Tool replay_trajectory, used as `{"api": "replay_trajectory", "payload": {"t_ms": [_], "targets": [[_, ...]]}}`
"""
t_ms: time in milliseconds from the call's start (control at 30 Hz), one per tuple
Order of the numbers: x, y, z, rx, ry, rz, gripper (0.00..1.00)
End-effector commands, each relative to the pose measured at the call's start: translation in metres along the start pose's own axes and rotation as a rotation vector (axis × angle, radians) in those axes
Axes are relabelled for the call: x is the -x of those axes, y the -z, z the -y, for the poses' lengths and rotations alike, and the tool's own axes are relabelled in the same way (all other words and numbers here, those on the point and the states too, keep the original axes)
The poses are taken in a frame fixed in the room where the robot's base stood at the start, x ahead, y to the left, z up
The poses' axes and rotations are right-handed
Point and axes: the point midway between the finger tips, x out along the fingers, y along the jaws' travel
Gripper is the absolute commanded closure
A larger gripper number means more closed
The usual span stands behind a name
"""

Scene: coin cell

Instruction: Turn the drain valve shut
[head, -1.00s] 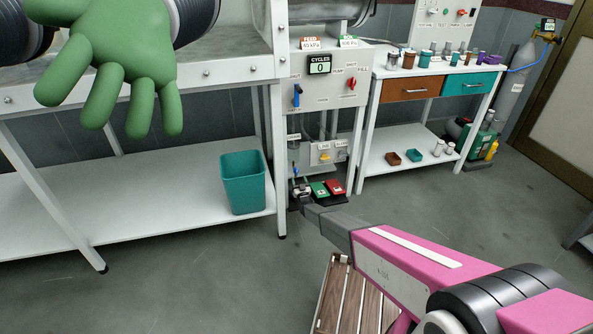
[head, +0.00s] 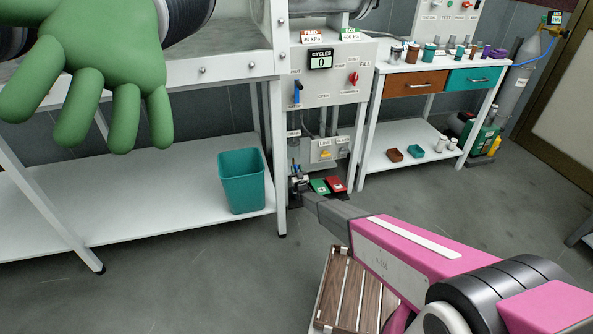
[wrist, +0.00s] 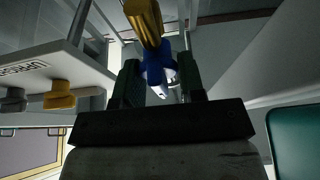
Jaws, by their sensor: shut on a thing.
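The drain valve shows in the wrist view as a brass-yellow body (wrist: 144,18) with a blue handle (wrist: 156,64). The handle lies between the two dark fingers of my gripper (wrist: 160,84), which is shut on it. A pale tip pokes out below the blue part. In the head view my gripper (head: 299,184) is low at the foot of the white control cabinet (head: 322,92), at the end of my pink arm. There the valve is small and mostly hidden, so its exact angle cannot be told.
A lower panel (head: 318,157) with a yellow knob (head: 325,153) is just above. Green (head: 320,186) and red (head: 336,185) pedals lie close right of my gripper. A teal bin (head: 242,182) stands left on the bench shelf. A wooden slatted platform (head: 345,287) lies in front.

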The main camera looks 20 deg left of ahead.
Motion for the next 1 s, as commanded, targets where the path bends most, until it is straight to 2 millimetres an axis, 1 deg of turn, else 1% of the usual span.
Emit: {"api": "replay_trajectory", "payload": {"t_ms": [167,367,567,1000], "targets": [[0.0000,-0.0001,-0.0004,0.028,0.011,0.000,0.87],[0.0000,-0.0001,-0.0003,0.121,0.050,0.000,0.87],[0.0003,-0.0002,-0.0002,0.274,0.112,0.001,0.87],[0.0010,-0.0008,0.0022,0.663,0.274,0.001,0.87]]}}
